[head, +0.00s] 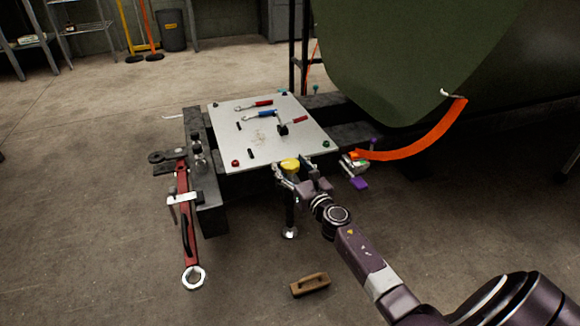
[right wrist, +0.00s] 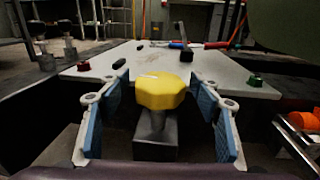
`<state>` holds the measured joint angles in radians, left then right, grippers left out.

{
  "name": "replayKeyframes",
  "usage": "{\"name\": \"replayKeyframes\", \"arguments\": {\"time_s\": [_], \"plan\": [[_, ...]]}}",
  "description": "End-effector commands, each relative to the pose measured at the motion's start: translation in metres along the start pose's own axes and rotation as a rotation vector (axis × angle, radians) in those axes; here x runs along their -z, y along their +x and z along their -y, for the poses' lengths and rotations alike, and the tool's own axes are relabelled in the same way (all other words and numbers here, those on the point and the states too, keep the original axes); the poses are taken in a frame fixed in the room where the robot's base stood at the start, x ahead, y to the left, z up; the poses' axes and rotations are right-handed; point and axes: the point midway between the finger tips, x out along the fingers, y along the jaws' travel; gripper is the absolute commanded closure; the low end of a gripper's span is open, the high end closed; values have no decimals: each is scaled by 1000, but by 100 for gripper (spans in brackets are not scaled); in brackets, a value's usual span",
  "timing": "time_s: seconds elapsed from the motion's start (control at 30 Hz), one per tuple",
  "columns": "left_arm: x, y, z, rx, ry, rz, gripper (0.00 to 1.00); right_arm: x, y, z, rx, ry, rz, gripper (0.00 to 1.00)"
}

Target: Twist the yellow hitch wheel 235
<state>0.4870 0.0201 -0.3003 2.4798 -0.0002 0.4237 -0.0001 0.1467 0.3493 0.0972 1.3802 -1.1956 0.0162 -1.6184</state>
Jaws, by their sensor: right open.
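The yellow hitch wheel (head: 290,164) is a faceted knob on top of a dark post at the front edge of the trailer's grey plate. In the right wrist view the wheel (right wrist: 160,91) is centred between my right fingers, which have blue pads. My right gripper (head: 300,180) is open, one finger on each side of the wheel, with a gap on both sides. It also shows in the right wrist view (right wrist: 158,118). My left gripper is not in view.
The grey plate (head: 225,123) carries wrenches, a hammer-like tool and small knobs. A red tow bar (head: 188,228) stands at left. An orange strap (head: 425,145) hangs from the green fuselage (head: 410,60). A brown block (head: 310,284) lies on the open floor.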

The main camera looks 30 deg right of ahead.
Motion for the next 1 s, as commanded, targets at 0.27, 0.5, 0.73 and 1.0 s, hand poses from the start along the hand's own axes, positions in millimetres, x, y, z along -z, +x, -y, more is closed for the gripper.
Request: {"name": "replayKeyframes", "arguments": {"time_s": [0.27,0.5,0.73,1.0], "plan": [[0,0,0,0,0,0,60,0,2,0,0,0,0,41],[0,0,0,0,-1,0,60,0,1,0,0,1,0,68],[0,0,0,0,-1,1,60,0,1,0,1,1,0,84],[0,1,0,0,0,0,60,0,1,-2,58,4,0,84]]}}
